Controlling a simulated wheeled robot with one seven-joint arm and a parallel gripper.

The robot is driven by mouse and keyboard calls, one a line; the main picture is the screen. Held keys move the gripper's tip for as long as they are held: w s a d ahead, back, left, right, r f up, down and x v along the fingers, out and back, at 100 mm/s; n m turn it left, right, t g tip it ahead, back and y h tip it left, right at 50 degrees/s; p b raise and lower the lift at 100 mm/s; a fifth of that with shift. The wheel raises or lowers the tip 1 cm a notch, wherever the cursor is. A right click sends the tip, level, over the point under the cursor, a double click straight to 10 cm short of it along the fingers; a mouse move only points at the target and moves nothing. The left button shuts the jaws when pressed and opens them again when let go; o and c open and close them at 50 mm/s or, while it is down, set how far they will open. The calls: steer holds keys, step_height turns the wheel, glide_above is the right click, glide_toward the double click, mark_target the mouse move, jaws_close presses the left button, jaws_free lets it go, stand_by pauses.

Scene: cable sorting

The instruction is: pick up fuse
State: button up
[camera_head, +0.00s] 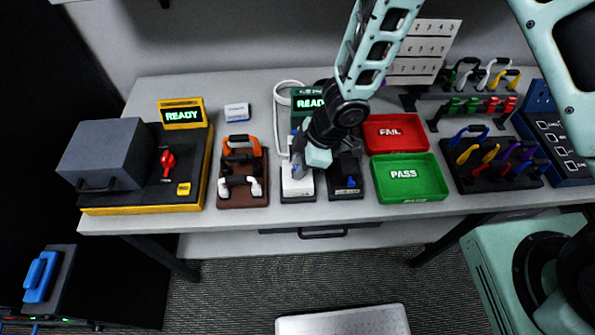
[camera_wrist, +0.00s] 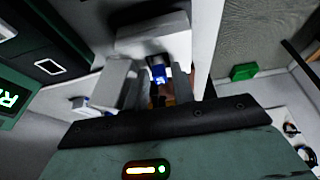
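My gripper (camera_head: 298,167) points down over a white fixture (camera_head: 298,188) at the middle front of the table. In the wrist view my gripper (camera_wrist: 158,88) has its two pale fingers apart. A small blue piece (camera_wrist: 157,71) shows in the gap between them, in front of a white block (camera_wrist: 155,38). I cannot tell whether the fingers touch it, or whether it is the fuse. My wrist and fingers partly hide the fixture in the head view.
A black fixture (camera_head: 346,183) stands just right of the white one. Beyond it are the green PASS tray (camera_head: 411,194) and red FAIL tray (camera_head: 396,147). A brown rack (camera_head: 242,197) stands to the left, beside a grey-lidded tester (camera_head: 100,155). Cable racks (camera_head: 490,185) fill the right.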

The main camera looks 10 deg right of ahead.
jaws_close()
step_height(320, 180, up, 9)
steer(key=p, duration=0.5)
step_height(320, 180, up, 4)
steer(key=p, duration=0.3)
stand_by(0.3)
